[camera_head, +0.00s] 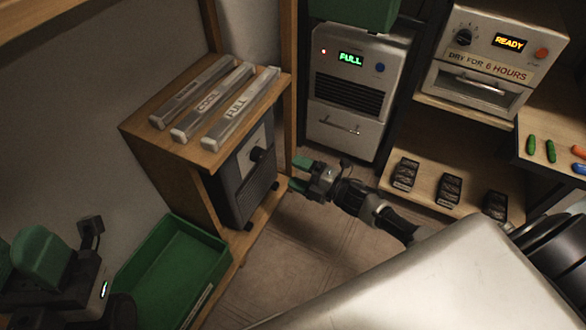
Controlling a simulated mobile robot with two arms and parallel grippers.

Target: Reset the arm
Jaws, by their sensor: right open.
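My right gripper (299,174) is near the middle of the view, with its arm coming in from the lower right. Its two green-tipped fingers are apart with nothing between them. They point left, toward the grey front of the wooden cabinet (150,132); I cannot tell whether they touch anything. My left gripper (25,258) is at the lower left edge, dark with green fingers and partly cut off. Whether its fingers are open or shut does not show clearly.
A green tray (203,246) lies beside the cabinet. Labelled bars, including "COOL" (212,102) and "FULL" (241,108), lie on top. A machine reading "FULL" (345,125) stands behind; an oven reading "READY" (480,70) stands right. Dark packs (450,189) sit on a low shelf.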

